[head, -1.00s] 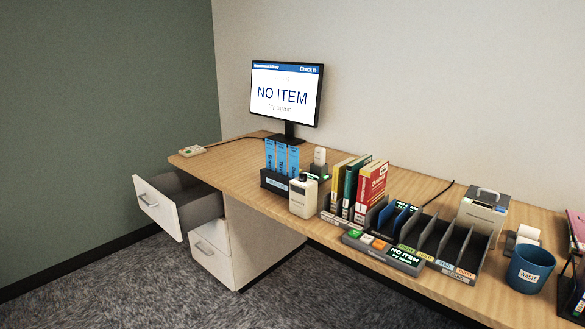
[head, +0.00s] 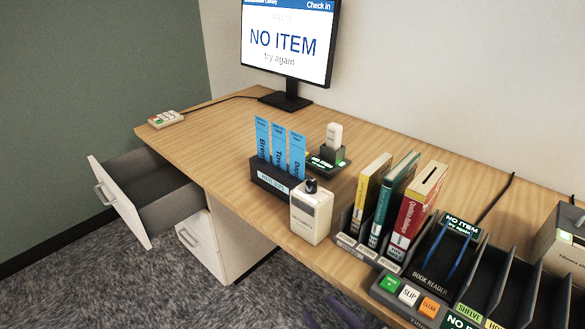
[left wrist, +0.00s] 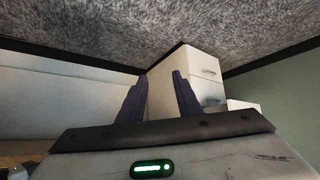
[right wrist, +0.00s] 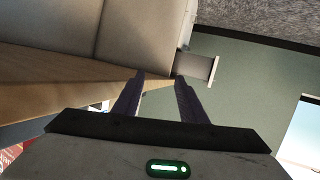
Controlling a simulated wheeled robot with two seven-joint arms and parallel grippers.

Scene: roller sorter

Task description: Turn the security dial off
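The security unit (head: 311,212) is a cream-white box with lettering on its front. It stands upright near the front edge of the desk. Its dark dial (head: 311,186) sits on top; its setting is too small to read. My right gripper (right wrist: 157,80) is open and empty in the right wrist view. Its dark purple fingers show faintly at the bottom of the head view, below the desk's front edge and apart from the unit. My left gripper (left wrist: 155,78) is open and empty in the left wrist view, with drawers and carpet beyond.
A holder with blue cards (head: 270,178) stands left of the unit, and several upright books (head: 412,212) stand right. The monitor (head: 287,42) reads "NO ITEM". A drawer (head: 118,200) hangs open at left.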

